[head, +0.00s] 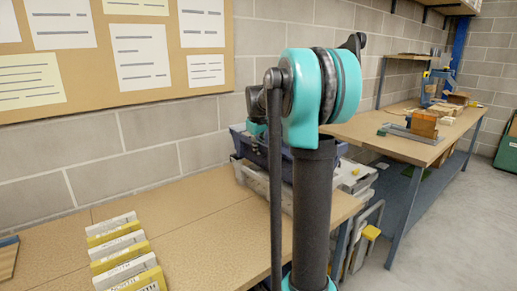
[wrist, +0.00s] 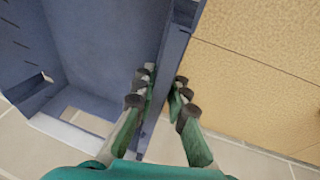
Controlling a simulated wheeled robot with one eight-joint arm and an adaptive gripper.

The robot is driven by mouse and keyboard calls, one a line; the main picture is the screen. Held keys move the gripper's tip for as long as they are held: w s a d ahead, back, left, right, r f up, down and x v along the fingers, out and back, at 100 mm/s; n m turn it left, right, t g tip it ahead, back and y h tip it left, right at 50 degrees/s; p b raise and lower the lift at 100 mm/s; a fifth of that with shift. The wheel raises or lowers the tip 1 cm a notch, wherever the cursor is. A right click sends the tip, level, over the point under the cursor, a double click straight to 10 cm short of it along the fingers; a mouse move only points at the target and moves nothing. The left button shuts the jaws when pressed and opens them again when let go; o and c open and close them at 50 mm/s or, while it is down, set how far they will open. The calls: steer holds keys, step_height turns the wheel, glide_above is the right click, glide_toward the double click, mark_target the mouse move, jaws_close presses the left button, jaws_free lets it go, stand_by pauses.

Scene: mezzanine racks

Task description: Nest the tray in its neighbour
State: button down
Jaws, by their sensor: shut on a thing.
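A dark blue tray (wrist: 95,45) fills the left of the wrist view. My gripper (wrist: 165,85) is shut on its side wall, one finger inside the tray and one outside. In the head view the blue tray (head: 246,143) is at the far end of the bench, directly above a pale grey tray (head: 247,177). My arm hides much of both trays, and I cannot tell how deep the blue one sits in the pale one. A pale strip (wrist: 70,132) shows below the blue tray in the wrist view.
The wooden bench (head: 190,215) is bare between the trays and a row of white and yellow boxes (head: 122,250) at front left. A block wall (head: 150,150) with a notice board (head: 115,45) runs behind. Another workbench (head: 400,135) stands at the right.

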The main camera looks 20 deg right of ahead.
mark_target(258, 156)
steer(key=shift+f, duration=1.7)
steer(key=shift+f, duration=1.6)
steer(key=c, duration=1.5)
jaws_free()
steer(key=shift+o, duration=0.2)
steer(key=v, duration=1.2)
